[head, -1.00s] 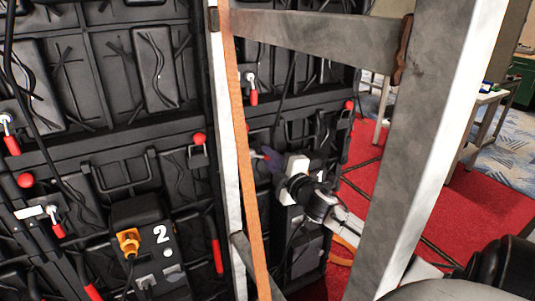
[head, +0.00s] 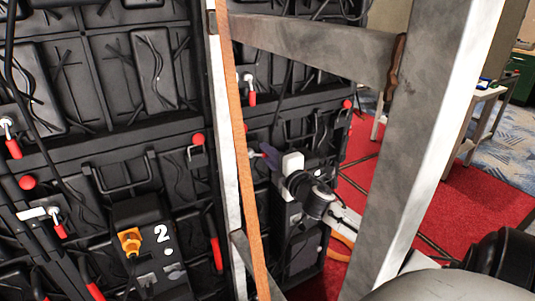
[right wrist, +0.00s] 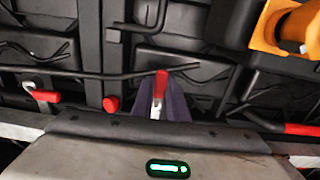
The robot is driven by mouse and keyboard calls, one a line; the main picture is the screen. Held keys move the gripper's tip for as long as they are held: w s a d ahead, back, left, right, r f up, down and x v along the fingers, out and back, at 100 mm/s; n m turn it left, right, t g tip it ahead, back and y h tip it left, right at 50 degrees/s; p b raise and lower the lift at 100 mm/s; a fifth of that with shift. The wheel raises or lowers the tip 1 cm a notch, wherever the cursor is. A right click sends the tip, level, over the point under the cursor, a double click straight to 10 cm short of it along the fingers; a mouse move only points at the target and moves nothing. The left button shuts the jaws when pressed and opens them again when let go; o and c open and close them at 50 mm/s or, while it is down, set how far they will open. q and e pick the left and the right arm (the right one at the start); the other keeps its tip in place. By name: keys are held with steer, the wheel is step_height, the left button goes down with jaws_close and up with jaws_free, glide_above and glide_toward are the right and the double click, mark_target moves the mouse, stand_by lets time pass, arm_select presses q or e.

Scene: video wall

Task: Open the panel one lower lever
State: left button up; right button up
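My right gripper (head: 270,156) reaches behind the upright posts to the dark back of the right-hand panel, above a black box. In the right wrist view, its dark purple fingers (right wrist: 160,106) lie close on either side of a small lever (right wrist: 160,86) with a red handle and silver shank. Contact and grip are not clear. In the head view this lever is mostly hidden by the gripper and an orange-brown strip. Another red-handled lever (head: 251,94) hangs higher on the same panel. My left gripper is not in view.
A tall grey post (head: 425,150), a crossbeam (head: 310,42) and a white upright (head: 222,130) frame my right arm. The box marked 2 (head: 150,248) has an orange plug. Red knobs and black handles protrude from the wall. Open red floor (head: 470,190) lies right.

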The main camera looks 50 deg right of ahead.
steer(key=o, duration=0.4)
steer(key=shift+o, duration=0.2)
steer(key=v, duration=1)
steer(key=shift+s, duration=0.25)
